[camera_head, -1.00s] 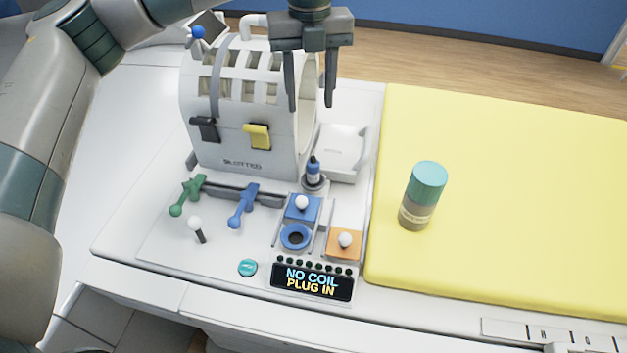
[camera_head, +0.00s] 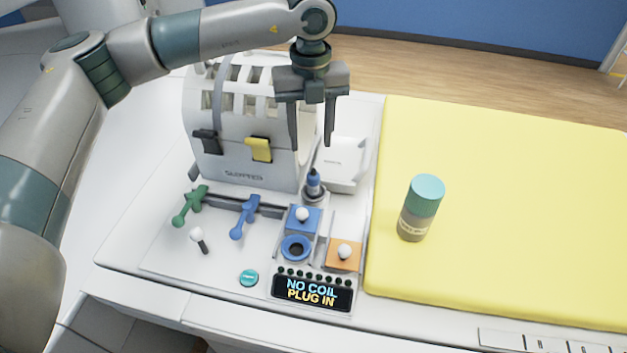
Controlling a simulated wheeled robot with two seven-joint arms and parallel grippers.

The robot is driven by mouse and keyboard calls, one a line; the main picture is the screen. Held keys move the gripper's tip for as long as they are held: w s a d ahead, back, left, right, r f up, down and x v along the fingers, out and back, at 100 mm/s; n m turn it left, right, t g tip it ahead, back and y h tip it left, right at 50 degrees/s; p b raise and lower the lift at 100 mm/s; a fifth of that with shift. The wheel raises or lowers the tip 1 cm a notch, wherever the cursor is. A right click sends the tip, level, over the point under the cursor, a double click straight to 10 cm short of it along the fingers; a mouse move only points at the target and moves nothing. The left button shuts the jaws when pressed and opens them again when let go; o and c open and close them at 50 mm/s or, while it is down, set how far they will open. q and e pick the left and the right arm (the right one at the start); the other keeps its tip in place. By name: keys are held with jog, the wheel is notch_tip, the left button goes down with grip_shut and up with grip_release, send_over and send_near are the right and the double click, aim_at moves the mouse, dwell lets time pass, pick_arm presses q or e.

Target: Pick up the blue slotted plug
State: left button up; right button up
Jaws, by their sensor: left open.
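The blue slotted plug (camera_head: 314,182) stands upright in a round grey holder (camera_head: 314,197), to the right of the white slotted coil housing's base. My left gripper (camera_head: 312,147) points down with its two dark fingers apart and empty. Its fingertips are just above the plug in the picture, one to each side, and do not appear to touch it. The plug's lower end is hidden in the holder. My right gripper is not in view.
The white slotted housing (camera_head: 245,178) stands close to the left finger. A white box-like tray (camera_head: 345,165) is at the right. Blue (camera_head: 303,218) and orange (camera_head: 343,254) blocks with white knobs lie in front, near a display (camera_head: 312,291). A teal-capped bottle (camera_head: 420,208) stands on the yellow pad (camera_head: 500,200).

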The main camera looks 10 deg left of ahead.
aim_at(314, 171)
pick_arm(q)
notch_tip(314, 171, down, 5)
jog(key=shift+f+p, duration=0.2)
jog(key=shift+p, duration=0.8)
jog(key=shift+f, duration=0.55)
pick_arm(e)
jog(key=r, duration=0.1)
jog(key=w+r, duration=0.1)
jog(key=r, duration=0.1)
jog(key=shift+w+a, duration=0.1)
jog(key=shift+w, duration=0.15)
pick_arm(q)
jog(key=shift+d+f+p, duration=0.25)
jog(key=shift+f+p, duration=0.7)
jog(key=shift+p, duration=0.3)
notch_tip(314, 171, down, 2)
jog(key=shift+s+p, duration=0.1)
jog(key=shift+p, duration=0.45)
jog(key=shift+f, duration=0.7)
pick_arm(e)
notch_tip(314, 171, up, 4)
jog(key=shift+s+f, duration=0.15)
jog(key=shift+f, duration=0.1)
